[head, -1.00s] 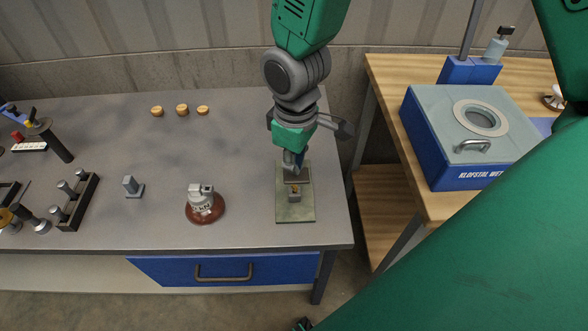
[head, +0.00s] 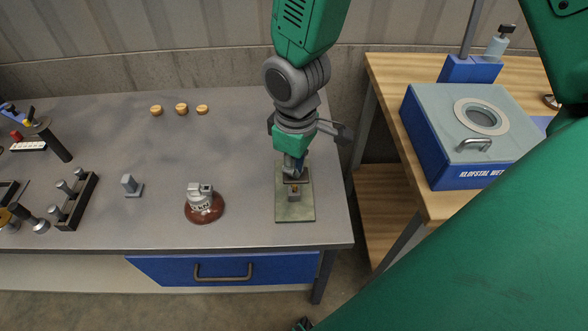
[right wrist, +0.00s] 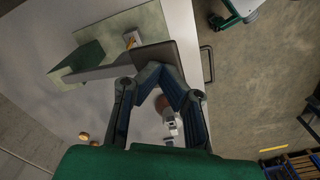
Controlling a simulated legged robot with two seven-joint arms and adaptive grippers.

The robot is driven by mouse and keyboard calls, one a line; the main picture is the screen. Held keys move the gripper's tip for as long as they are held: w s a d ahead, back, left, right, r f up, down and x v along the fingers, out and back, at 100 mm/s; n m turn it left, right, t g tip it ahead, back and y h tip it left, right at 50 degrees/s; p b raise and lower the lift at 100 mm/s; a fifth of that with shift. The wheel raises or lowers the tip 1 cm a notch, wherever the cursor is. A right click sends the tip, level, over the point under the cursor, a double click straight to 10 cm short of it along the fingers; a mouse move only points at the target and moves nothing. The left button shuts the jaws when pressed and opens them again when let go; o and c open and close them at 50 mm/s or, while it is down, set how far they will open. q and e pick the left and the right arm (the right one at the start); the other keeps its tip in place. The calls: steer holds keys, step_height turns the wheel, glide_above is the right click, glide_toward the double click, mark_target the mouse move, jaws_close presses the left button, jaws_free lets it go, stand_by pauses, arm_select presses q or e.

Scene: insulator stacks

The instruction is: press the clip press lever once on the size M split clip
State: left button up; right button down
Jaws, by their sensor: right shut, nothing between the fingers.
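The clip press (head: 295,211) stands at the right end of the grey bench, with a green-grey base plate. In the right wrist view its lever (right wrist: 105,72) runs from a green block to a flat dark pad (right wrist: 177,57). A small brass-coloured piece, seemingly the split clip (head: 294,188), sits on the press's small block; its size mark is unreadable. My right gripper (head: 294,176) is shut and empty, over the press. In the right wrist view its fingertips (right wrist: 160,70) meet at the pad's edge; contact looks likely but is not certain.
A white-grey insulator piece on a brown disc (head: 204,207) stands left of the press. Several brown round pieces (head: 181,109) lie at the back. A small grey block (head: 131,186) and a dark rack (head: 76,202) are farther left. A blue box (head: 440,150) stands on the wooden table.

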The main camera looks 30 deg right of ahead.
mark_target(296, 182)
steer(key=shift+f, duration=0.1)
steer(key=shift+f, duration=0.6)
stand_by(0.3)
steer(key=shift+s+f+b, duration=0.15)
steer(key=shift+f+b, duration=0.15)
steer(key=shift+f, duration=0.2)
steer(key=shift+a+f, duration=0.1)
steer(key=shift+s+f, duration=0.1)
steer(key=shift+f, duration=0.5)
steer(key=shift+s+a+f+b, duration=0.1)
steer(key=shift+f+b, duration=0.3)
steer(key=shift+f, duration=0.2)
stand_by(0.4)
